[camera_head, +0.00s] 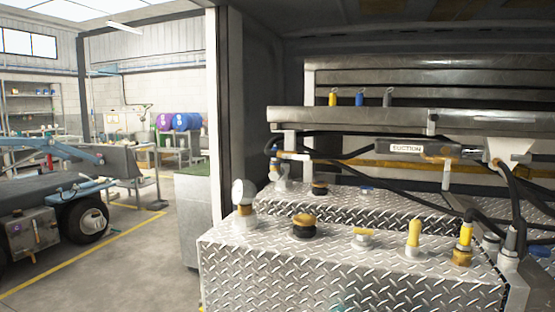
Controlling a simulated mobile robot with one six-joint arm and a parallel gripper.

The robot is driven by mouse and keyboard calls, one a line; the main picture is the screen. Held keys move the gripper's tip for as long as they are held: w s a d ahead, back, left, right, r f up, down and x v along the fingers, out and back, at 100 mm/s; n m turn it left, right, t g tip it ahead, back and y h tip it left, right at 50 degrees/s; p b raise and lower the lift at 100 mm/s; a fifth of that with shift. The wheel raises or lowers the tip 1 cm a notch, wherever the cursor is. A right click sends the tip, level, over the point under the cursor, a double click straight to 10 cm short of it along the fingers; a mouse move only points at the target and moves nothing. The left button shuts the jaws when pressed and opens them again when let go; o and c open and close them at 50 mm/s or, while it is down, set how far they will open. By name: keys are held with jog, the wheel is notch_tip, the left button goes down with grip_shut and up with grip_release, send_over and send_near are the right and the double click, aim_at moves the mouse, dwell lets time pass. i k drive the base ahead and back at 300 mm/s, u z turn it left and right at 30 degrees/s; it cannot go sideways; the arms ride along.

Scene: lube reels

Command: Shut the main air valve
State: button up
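No part is clearly marked as the main air valve, and I cannot tell which one it is. A yellow upright fitting (414,233) stands on the front diamond-plate tank (330,270). On the upper rail (360,120) stand a small yellow piece (332,99), a blue piece (360,99) and a grey piece (388,97). My gripper is not in view.
A box labelled SUCTION (407,148) and black hoses (515,200) crowd the right. A grey cabinet (195,220) stands left. Workshop floor (125,255) is open beyond.

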aim_at(283, 156)
jog(key=u, duration=0.05)
jog(key=i, duration=1)
jog(key=z, duration=0.05)
